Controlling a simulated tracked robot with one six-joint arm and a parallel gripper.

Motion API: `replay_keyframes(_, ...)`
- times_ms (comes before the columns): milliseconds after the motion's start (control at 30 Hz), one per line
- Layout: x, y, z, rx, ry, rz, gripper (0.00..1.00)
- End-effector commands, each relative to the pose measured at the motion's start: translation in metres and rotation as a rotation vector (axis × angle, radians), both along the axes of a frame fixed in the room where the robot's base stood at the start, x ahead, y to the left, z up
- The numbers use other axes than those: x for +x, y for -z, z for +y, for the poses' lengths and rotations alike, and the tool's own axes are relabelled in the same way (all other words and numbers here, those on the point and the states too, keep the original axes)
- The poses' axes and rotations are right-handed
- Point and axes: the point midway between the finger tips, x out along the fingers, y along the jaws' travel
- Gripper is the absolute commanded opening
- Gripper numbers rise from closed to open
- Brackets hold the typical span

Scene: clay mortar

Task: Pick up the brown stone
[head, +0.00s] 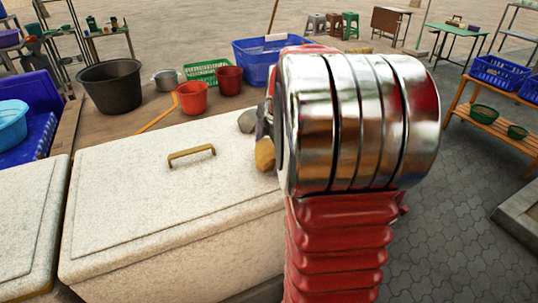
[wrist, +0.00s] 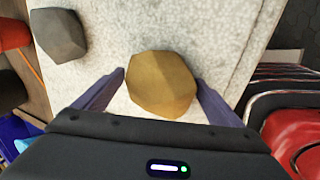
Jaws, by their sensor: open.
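The brown stone (wrist: 161,84) is a faceted tan-brown lump on the white speckled lid (wrist: 190,28). In the wrist view it sits between the two fingers of my gripper (wrist: 161,88), which are open on either side of it. The left finger is a little apart from it; the right finger is close, and I cannot tell if it touches. In the head view the stone (head: 265,154) shows at the lid's right end, partly hidden by my arm, and my gripper is mostly hidden.
A grey stone (wrist: 58,34) lies on the lid to the left of the brown one; it also shows in the head view (head: 247,121). A brass handle (head: 191,157) stands on the lid. Red buckets (head: 192,98), a black tub (head: 110,86) and a blue crate (head: 255,62) stand behind.

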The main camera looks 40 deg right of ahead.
Motion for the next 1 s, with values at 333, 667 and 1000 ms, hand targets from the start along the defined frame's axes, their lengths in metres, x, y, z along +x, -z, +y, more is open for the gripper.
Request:
replay_keyframes(333, 0.0001, 0.0001, 0.0002, 0.0, 0.0, 0.0, 0.75)
replay_keyframes(667, -0.0002, 0.0002, 0.0004, 0.0, -0.001, 0.001, 0.52)
replay_keyframes(1000, -0.0002, 0.0002, 0.0005, 0.001, -0.001, 0.002, 0.28)
